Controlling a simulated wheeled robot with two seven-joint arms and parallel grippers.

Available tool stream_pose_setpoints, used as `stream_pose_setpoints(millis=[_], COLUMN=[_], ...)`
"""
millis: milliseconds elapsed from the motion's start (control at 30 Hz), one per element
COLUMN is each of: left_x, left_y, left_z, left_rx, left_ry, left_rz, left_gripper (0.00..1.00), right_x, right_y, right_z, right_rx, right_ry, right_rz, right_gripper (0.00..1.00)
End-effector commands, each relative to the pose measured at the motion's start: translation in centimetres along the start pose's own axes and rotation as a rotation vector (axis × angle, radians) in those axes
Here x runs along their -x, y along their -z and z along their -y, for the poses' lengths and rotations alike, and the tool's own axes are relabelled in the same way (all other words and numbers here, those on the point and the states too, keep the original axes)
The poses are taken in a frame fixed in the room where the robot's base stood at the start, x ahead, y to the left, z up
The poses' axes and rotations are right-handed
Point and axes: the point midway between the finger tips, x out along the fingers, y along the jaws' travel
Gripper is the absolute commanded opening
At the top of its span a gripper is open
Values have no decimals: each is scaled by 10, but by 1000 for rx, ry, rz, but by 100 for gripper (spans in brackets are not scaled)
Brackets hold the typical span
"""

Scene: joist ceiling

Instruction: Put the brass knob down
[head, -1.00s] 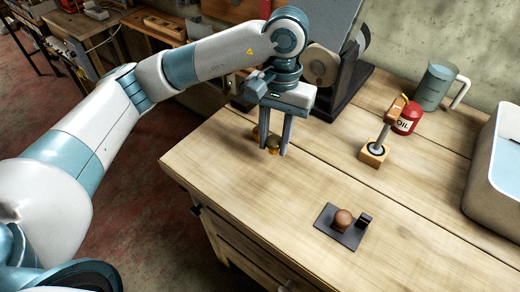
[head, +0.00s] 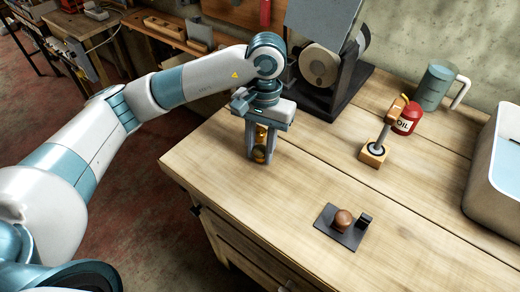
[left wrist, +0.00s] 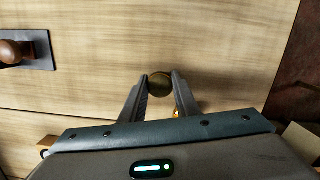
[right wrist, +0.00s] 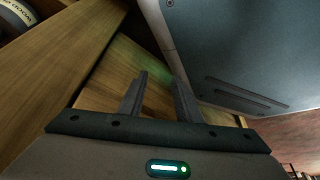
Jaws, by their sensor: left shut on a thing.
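The brass knob (head: 259,153) is between the fingers of my left gripper (head: 260,158), over the left part of the wooden bench in the head view. In the left wrist view the dark round end of the knob (left wrist: 160,84) sits between the fingertips of my left gripper (left wrist: 160,80), with a finger against each side. A bit of yellow brass shows lower between the fingers. I cannot tell whether the knob touches the bench top. My right gripper (right wrist: 160,82) shows only in the right wrist view; its fingers are apart with nothing between them.
The bench top (head: 290,190) is bare around the gripper. A dark plate with a brown knob (head: 343,220) lies nearer the front. A wood-based tool (head: 374,152), red oil can (head: 407,120), teal mug (head: 436,88) and white basin (head: 478,195) stand right. A grinder (head: 320,66) stands behind.

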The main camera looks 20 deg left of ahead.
Motion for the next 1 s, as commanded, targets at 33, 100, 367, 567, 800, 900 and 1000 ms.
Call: stream_pose_setpoints(millis=[33,100,367,567,800,900,1000], left_x=[-4,-6,-7,-8,-8,-9,-9], left_y=[0,1,1,1,1,1,1], left_z=[0,0,0,0,0,0,0], left_rx=[0,-1,-1,0,0,0,0], left_ry=[0,0,0,0,1,1,1], left_rz=[0,-1,-1,-1,-1,-1,-1], left_gripper=[5,5,5,5,5,5,5], right_x=[0,0,0,-1,-2,-3,-3], right_y=[-1,-2,-2,2,14,15,16], right_z=[0,0,0,0,1,1,2], right_rx=[0,0,0,0,0,0,0], right_ry=[0,0,0,0,1,1,2], right_rz=[3,5,5,-6,-32,-35,-39], right_gripper=[31,31,31,31,31,31,31])
